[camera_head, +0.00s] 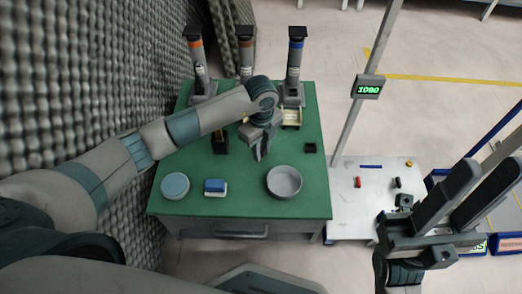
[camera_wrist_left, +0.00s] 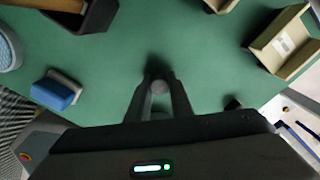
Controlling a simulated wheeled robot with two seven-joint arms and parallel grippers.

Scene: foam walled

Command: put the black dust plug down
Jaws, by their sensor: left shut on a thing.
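My left gripper (camera_head: 259,156) hangs over the green table (camera_head: 240,203), behind the round grey dish (camera_head: 284,182). In the left wrist view its fingers (camera_wrist_left: 159,88) are shut on a small round piece, the black dust plug (camera_wrist_left: 159,87). Only its end shows, looking greyish, and the fingers hide the rest. In the head view the plug cannot be made out. A small black square block (camera_head: 310,148) sits on the table to the right of the gripper; it also shows in the left wrist view (camera_wrist_left: 233,103). My right gripper (camera_head: 490,168) is open and empty at the far right.
A blue-topped round tub (camera_head: 175,186) and a blue-white block (camera_head: 215,187) stand at front left. A black holder (camera_head: 219,145) and a beige tray (camera_head: 291,117) flank my gripper. Several upright devices line the back. A white side table (camera_head: 375,212) holds small parts.

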